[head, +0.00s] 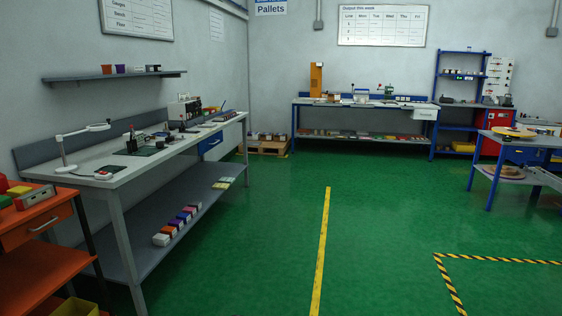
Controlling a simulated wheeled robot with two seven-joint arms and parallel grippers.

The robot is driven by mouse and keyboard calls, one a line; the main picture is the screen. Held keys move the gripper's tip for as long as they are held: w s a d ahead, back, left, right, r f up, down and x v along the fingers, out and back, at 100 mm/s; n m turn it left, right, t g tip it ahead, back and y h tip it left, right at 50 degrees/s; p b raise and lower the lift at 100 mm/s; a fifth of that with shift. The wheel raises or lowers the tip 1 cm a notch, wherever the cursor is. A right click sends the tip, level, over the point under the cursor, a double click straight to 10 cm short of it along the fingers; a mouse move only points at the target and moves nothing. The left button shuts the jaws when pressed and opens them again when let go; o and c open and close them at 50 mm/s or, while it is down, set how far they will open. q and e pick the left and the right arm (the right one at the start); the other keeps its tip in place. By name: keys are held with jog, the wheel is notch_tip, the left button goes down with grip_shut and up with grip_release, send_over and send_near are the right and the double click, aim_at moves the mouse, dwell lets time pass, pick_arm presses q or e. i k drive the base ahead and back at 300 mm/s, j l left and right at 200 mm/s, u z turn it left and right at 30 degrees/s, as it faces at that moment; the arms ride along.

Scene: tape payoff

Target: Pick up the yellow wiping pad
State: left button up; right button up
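I cannot make out a yellow wiping pad for certain. A small yellow item (19,190) lies on top of the orange cabinet (38,218) at the left edge, among red and green items, and is too small to identify. Some flat pale yellow-green pieces (222,185) lie on the lower shelf of the long grey workbench. A round yellow-orange disc (510,132) is on the blue-legged table at the right. Neither of my grippers is in view.
The long grey workbench (95,178) runs along the left wall, with a white lamp (80,135) on it. A blue-framed bench (360,102) stands at the back wall. Open green floor (260,230) with a yellow line (322,250) fills the middle.

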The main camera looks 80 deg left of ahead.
aim_at(15, 192)
jog(key=u, duration=4.2)
